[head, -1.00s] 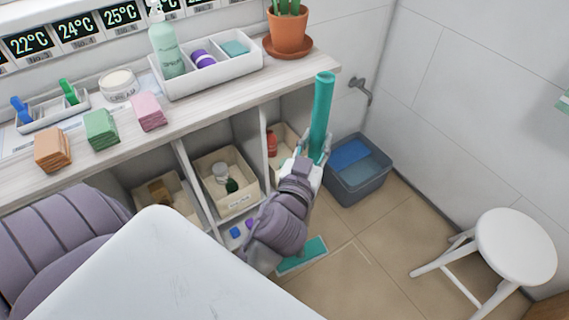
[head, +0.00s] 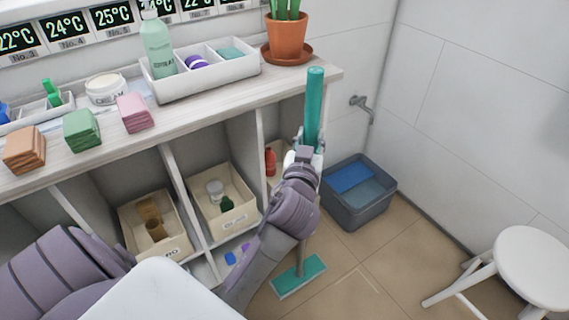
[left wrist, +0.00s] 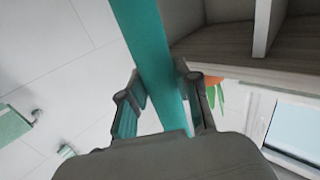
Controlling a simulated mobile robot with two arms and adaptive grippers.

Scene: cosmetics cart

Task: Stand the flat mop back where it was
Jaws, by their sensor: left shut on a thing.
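The flat mop (head: 314,100) has a thick teal handle and a flat teal head (head: 299,277). It stands nearly upright in front of the shelf unit's right end, its head low at the tiled floor; I cannot tell whether it touches. My left gripper (head: 306,150) is shut on the upper handle. In the left wrist view the teal handle (left wrist: 150,50) runs between the two fingers of my left gripper (left wrist: 163,90). The arm hides part of the lower pole. My right gripper is in neither view.
A blue-grey bucket (head: 358,212) stands on the floor right of the mop, by the wall. A white stool (head: 540,262) is at the lower right. A wall hook (head: 362,104) is above the bucket. A potted plant (head: 287,40) stands on the counter's right end.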

